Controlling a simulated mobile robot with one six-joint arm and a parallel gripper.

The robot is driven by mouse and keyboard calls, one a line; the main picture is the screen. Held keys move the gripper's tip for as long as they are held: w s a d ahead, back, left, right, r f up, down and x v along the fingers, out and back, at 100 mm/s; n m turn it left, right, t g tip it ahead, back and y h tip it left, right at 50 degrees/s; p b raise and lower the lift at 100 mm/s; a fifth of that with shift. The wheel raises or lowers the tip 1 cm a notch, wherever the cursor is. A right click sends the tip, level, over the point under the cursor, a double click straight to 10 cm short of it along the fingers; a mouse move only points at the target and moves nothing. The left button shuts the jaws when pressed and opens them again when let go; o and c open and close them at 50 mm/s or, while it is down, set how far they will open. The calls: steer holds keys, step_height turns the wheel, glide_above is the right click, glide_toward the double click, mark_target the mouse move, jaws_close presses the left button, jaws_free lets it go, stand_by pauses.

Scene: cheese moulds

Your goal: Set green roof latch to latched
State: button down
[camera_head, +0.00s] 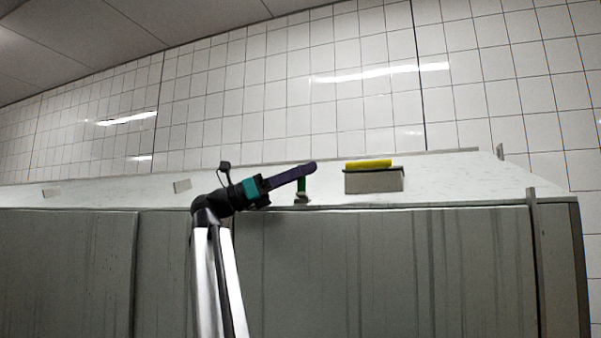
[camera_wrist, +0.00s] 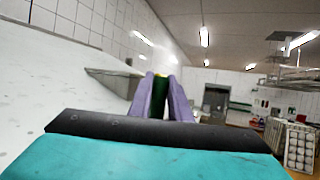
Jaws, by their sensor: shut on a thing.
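The green roof latch (camera_head: 301,185) stands upright on a small grey base on the pale roof surface. My gripper (camera_head: 308,168) reaches it from the left with its long purple fingers across the latch's upper end. In the wrist view the green latch (camera_wrist: 161,94) shows between the two purple fingers (camera_wrist: 160,92), and they are shut on it. The fingers hide the latch's top in the head view. I cannot tell from these frames which setting the latch is in.
A grey box (camera_head: 374,182) with a yellow bar (camera_head: 368,164) on top sits just right of the latch. The pale roof surface (camera_head: 450,178) is clear farther right. A grey post (camera_head: 534,240) stands at the right end. A white tiled wall (camera_head: 350,100) rises behind.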

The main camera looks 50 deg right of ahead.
steer(key=shift+f, duration=0.15)
steer(key=c, duration=1.8)
jaws_free()
steer(key=shift+w+a, duration=0.1)
steer(key=shift+o, duration=0.8)
steer(key=shift+w+a, duration=0.1)
steer(key=shift+w, duration=0.15)
steer(key=shift+s, duration=0.1)
steer(key=b+v, duration=0.4)
steer(key=v, duration=0.9)
steer(key=shift+w+a, duration=0.25)
steer(key=shift+a, duration=0.05)
steer(key=shift+f, duration=0.1)
